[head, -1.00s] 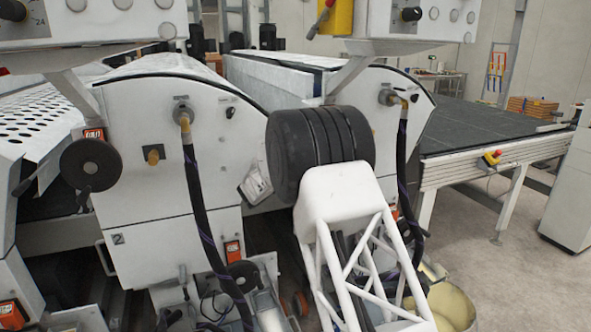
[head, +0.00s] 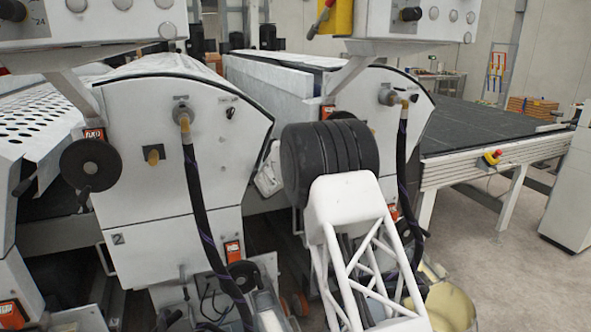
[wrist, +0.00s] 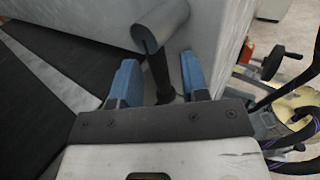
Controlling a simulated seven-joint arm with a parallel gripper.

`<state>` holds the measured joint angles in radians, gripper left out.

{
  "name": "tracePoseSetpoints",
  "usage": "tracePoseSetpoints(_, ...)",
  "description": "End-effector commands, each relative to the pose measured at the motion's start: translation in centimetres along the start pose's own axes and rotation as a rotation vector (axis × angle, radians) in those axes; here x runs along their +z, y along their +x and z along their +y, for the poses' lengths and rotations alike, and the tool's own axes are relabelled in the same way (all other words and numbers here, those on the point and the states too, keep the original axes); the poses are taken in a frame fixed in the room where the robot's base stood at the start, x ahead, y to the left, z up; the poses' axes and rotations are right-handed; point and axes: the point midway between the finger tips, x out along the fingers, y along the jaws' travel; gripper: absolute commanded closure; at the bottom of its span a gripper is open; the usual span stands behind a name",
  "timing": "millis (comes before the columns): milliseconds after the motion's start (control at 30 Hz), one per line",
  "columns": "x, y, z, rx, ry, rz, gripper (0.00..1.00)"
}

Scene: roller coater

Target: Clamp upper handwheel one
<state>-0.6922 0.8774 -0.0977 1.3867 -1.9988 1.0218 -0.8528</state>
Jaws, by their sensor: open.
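In the head view a black handwheel (head: 91,165) with a handle sits on the left white machine housing. I cannot tell which wheel is upper handwheel one. In the wrist view my gripper (wrist: 158,76) is open, with two blue fingers apart. A grey curved tube or cover (wrist: 160,25) and a dark post below it show beyond and between the fingers; I cannot tell whether they touch. Another handwheel (wrist: 271,61) with a crank handle is to the right of the fingers in the wrist view. In the head view my fingers are hidden behind my arm.
Two white machine housings (head: 180,130) stand side by side, with dark hoses (head: 197,200) hanging in front. A lower handwheel (head: 244,275) is near the floor. A dark conveyor table (head: 480,128) with a red button (head: 492,157) is at right. Open floor lies right.

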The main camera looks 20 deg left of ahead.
Motion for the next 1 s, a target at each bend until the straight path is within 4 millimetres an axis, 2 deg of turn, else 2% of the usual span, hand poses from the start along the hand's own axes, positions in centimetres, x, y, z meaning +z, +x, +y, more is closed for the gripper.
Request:
tracePoseSetpoints(200,0.00,0.94,-0.03,0.000,0.000,0.000,0.59)
tracePoseSetpoints(500,-0.01,1.02,-0.02,0.000,0.000,0.000,0.59)
tracePoseSetpoints(567,-0.02,1.02,-0.01,0.000,0.000,0.000,0.65)
tracePoseSetpoints(800,-0.02,1.01,-0.01,0.000,0.000,0.000,1.00)
tracePoseSetpoints(1000,-0.03,1.00,0.00,0.000,0.000,0.000,1.00)
